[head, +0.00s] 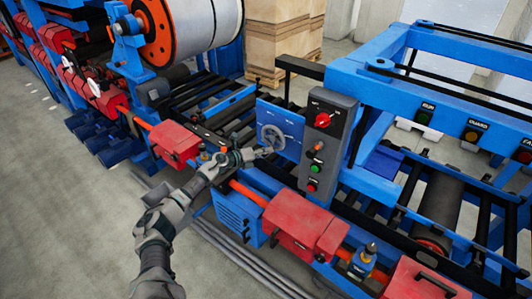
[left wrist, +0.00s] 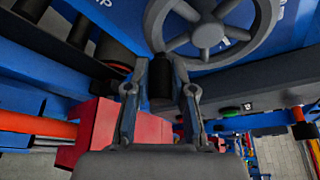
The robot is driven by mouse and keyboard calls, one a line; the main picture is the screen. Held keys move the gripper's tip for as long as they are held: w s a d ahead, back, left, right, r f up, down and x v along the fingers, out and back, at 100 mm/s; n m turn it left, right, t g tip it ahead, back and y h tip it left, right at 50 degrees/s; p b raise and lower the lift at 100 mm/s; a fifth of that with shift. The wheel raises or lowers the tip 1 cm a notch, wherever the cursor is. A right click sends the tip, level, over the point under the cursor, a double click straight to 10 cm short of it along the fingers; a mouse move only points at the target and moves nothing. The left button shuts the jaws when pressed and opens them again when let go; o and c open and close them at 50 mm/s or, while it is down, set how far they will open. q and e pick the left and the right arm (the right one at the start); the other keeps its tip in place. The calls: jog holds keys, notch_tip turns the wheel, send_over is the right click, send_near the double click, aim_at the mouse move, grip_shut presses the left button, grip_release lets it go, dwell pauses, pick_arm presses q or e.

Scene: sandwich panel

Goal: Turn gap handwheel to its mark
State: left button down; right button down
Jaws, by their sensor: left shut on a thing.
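The gap handwheel (head: 273,136) is a grey spoked wheel on a blue panel (head: 286,118) left of the dark control box. In the left wrist view the wheel (left wrist: 208,34) fills the top, its rim and spokes in clear sight. My left gripper (head: 264,151) is at the wheel's lower rim. In the left wrist view its two fingers (left wrist: 161,75) are closed on the dark handle (left wrist: 160,82) that sticks out from the rim. Small pale markings show on the blue panel, but I cannot make out the wheel's mark. My right gripper is not in view.
The control box (head: 324,140) carries a red knob, an orange-tipped lever and green and red buttons, close right of the wheel. Red boxes (head: 303,222) line the machine's front edge below. A blue frame (head: 400,70) stands at right. Grey floor (head: 75,220) at left is clear.

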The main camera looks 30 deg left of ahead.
pick_arm(q)
jog(key=shift+s+f, duration=0.1)
jog(key=shift+f, duration=0.45)
dwell(0.4)
jog(key=c, duration=1)
grip_release()
jog(key=shift+a, duration=0.1)
jog(key=v, duration=1.1)
jog(key=shift+s+a, duration=0.2)
jog(key=shift+a, duration=0.3)
jog(key=shift+r, duration=0.1)
